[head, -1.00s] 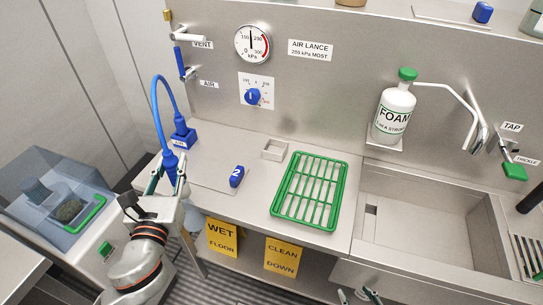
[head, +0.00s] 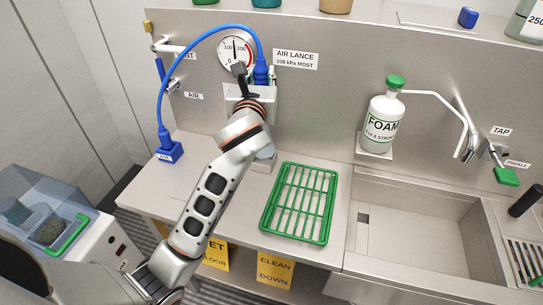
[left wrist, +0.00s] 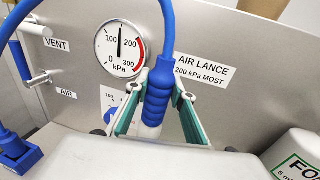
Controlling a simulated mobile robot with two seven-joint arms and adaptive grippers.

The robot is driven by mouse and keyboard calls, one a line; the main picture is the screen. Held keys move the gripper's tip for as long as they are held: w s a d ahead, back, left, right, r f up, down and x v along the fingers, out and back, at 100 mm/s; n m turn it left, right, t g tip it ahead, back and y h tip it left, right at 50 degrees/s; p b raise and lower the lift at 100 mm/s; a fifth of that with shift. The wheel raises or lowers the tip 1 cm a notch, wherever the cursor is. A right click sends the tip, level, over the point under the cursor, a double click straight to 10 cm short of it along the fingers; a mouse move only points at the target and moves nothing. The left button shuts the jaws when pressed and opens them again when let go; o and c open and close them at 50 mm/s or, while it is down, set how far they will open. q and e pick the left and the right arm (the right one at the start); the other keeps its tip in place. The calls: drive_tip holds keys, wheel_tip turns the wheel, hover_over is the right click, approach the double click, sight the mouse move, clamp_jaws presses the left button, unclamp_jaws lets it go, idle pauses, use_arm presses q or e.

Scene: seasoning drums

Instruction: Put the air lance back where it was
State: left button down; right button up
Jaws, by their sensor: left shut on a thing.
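The air lance (head: 261,72) is a blue ribbed handle with a blue hose arching from its top to the blue AIR base (head: 169,154) on the bench. My left gripper (head: 260,82) is shut on the lance and holds it upright, in front of the back panel beside the AIR LANCE label (head: 296,60). In the left wrist view the lance (left wrist: 157,94) stands between the two green-padded fingers of the gripper (left wrist: 157,108), and its lower end is hidden. My right gripper is not in view.
The pressure gauge (head: 236,52) and AIR valve (head: 174,84) are on the back panel, near the hose. A green rack (head: 301,203) lies on the bench, left of the sink (head: 415,225). A foam bottle (head: 383,122) stands at the panel. My arm hides part of the bench.

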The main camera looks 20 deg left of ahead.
use_arm(q)
wheel_tip(320, 180, down, 10)
drive_tip(key=shift+r+b, duration=0.15)
drive_tip(key=shift+b, duration=0.4)
wheel_tip(320, 180, down, 10)
drive_tip(key=b, duration=0.2)
drive_tip(key=shift+r, duration=0.15)
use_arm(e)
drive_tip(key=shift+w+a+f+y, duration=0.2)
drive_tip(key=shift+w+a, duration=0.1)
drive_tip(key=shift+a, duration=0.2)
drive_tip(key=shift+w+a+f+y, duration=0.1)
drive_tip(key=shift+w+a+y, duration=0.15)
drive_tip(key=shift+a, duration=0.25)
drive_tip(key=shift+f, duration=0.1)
use_arm(q)
drive_tip(key=shift+b, duration=0.3)
drive_tip(key=c, duration=1.8)
unclamp_jaws()
drive_tip(key=shift+f, duration=0.2)
drive_tip(key=shift+o, duration=0.4)
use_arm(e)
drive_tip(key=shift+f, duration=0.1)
